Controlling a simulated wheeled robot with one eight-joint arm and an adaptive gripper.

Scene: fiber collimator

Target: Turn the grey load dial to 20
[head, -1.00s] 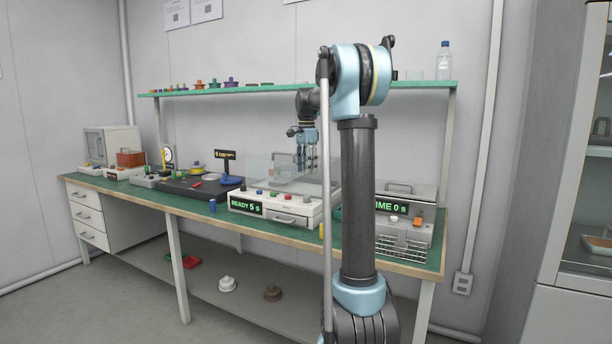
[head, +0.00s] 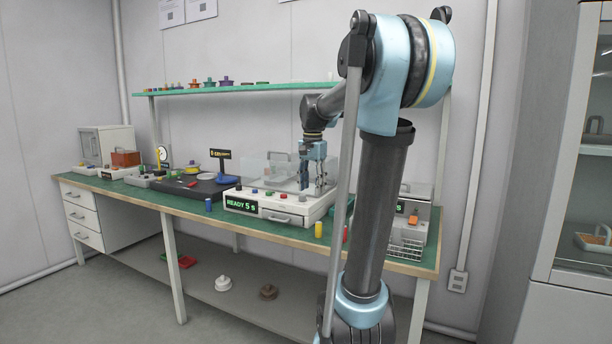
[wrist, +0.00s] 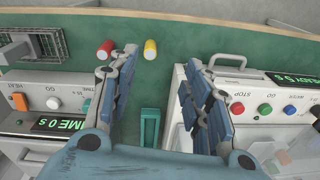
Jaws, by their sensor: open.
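I cannot make out a grey load dial or the number 20 in either view; labels on the far-left devices are too small to read. My gripper (head: 312,188) hangs above the right part of the bench, over the white READY 5 s machine, as seen in the head view. In the wrist view my gripper (wrist: 155,85) is open, with nothing between its fingers. Below it lie the green bench top (wrist: 170,40) and a small green frame (wrist: 150,128).
The READY 5 s machine (head: 268,208) has several coloured buttons. In the wrist view, a TIME 0 s machine (wrist: 30,85) is left. Red (wrist: 106,49) and yellow (wrist: 150,49) cylinders stand between them. A black-based device (head: 190,188) and a small gauge (head: 162,153) stand further left.

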